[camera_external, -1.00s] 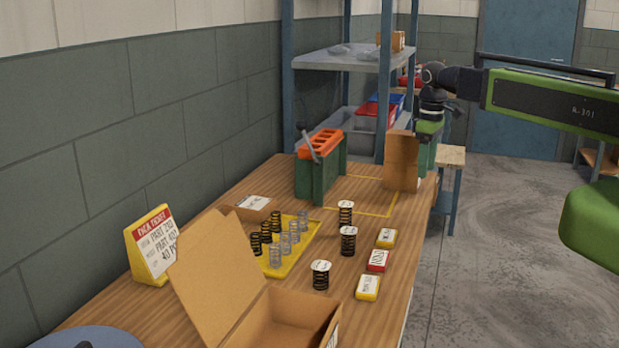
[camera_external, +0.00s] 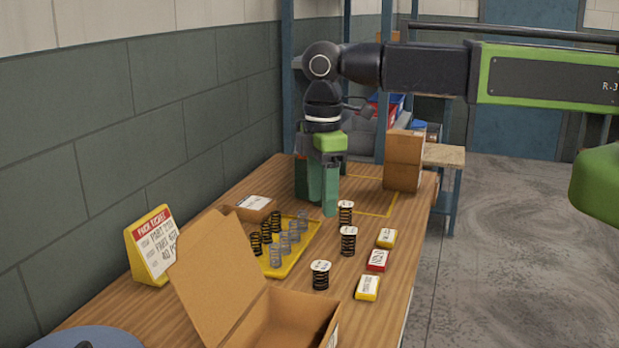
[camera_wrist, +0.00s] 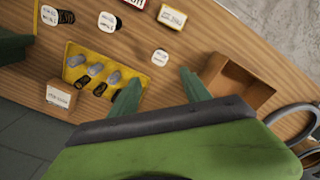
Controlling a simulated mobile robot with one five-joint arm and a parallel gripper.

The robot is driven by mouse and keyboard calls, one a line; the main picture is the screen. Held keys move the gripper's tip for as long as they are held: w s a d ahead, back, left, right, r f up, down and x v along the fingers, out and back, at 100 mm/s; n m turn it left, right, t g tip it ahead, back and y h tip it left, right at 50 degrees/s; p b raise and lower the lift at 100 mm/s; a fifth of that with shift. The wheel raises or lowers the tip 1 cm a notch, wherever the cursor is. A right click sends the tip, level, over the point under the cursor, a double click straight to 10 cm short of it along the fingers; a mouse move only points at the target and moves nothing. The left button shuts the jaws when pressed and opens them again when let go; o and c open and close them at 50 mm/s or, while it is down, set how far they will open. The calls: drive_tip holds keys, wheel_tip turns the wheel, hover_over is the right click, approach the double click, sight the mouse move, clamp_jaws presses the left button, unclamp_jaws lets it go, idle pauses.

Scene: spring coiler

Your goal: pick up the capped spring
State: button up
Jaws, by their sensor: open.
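Three black coil springs with white, labelled caps stand upright in a row on the table: a far one (camera_external: 345,212), a middle one (camera_external: 348,241) and a near one (camera_external: 320,276). In the wrist view, their caps show as a left one (camera_wrist: 48,15), a middle one (camera_wrist: 106,21) and a right one (camera_wrist: 159,57). My gripper (camera_external: 326,203) hangs above the table, fingers down. In the wrist view, its green fingers (camera_wrist: 158,90) are spread apart with nothing between them. The right cap shows just beyond the gap, not held.
A yellow tray (camera_external: 302,256) holds black and clear springs. An open cardboard box (camera_external: 262,337) stands at the near end. Colour-edged label blocks (camera_external: 377,260) lie right of the capped springs. A green machine (camera_external: 303,180) is partly hidden behind my gripper. A ticket stand (camera_external: 152,246) is at left.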

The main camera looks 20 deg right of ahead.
sight(321, 266)
wheel_tip(321, 266, down, 17)
drive_tip(key=b, duration=1.5)
drive_tip(key=shift+r+b, duration=0.1)
drive_tip(key=shift+b, duration=0.3)
drive_tip(key=shift+r, duration=0.2)
clamp_jaws()
